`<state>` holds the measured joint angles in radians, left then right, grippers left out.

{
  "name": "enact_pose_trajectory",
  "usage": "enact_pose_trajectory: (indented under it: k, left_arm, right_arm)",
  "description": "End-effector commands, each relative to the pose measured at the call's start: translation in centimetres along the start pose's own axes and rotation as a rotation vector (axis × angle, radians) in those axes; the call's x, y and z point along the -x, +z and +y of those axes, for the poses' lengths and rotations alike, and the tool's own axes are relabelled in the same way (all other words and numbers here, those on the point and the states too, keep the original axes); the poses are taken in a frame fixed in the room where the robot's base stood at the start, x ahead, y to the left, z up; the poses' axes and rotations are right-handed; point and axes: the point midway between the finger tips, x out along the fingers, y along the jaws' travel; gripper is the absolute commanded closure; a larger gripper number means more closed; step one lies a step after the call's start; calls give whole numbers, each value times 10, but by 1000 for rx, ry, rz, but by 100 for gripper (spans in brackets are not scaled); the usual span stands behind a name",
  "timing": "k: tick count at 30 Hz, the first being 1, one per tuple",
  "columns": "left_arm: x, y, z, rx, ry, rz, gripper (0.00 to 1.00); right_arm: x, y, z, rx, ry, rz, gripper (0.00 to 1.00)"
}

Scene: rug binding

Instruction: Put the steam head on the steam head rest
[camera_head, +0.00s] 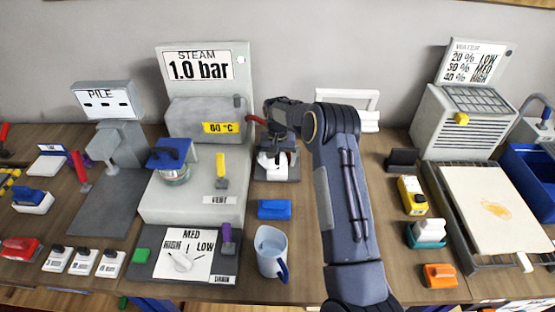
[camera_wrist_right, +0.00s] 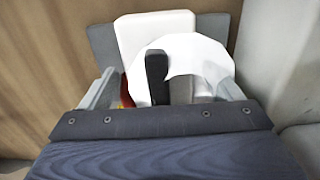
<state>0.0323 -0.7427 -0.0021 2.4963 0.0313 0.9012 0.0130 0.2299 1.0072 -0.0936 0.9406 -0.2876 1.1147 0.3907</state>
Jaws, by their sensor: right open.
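The steam head, a white rounded piece with a black handle, is below my right gripper (camera_head: 274,140). Its white body shows in the head view (camera_head: 266,160) and in the wrist view (camera_wrist_right: 205,55). My right gripper is open, with one finger on each side of the black handle (camera_wrist_right: 156,75). Whether the fingers touch it is unclear. My left gripper is out of view.
The steam unit (camera_head: 190,205) with a red hose (camera_head: 255,120) stands left of the rest. A blue block (camera_head: 274,209) and a pale blue jug (camera_head: 270,250) are in front. A white frame (camera_head: 347,98) stands behind. Bare table (camera_head: 385,225) lies right of my arm.

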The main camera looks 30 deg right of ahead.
Motion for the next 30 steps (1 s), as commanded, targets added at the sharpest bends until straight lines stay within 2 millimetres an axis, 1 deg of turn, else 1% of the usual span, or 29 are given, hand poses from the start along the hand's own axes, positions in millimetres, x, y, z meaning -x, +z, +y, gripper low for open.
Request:
enact_pose_trajectory:
  k: [4, 7, 15, 17, 18, 21, 26, 29, 30]
  left_arm:
    - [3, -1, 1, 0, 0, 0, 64]
    - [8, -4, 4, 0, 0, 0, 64]
    - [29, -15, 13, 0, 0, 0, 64]
    - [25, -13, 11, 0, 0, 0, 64]
    - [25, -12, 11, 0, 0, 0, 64]
    - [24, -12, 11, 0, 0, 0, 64]
    - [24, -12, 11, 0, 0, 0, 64]
    - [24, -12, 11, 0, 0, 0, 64]
    - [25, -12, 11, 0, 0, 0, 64]
  right_arm:
    - [4, 0, 0, 0, 0, 0, 15]
    - [15, 0, 0, 0, -1, 2, 15]
    - [73, 0, 0, 0, -1, 3, 15]
    - [81, -1, 0, -1, -2, 4, 15]
    - [88, -1, 0, -1, -2, 5, 15]
    - [104, -1, 0, 0, -1, 3, 15]
    - [121, 0, 0, 0, -1, 2, 15]
    - [136, 5, 3, 7, -15, 8, 15]
    - [146, 10, 5, 12, -29, 14, 15]
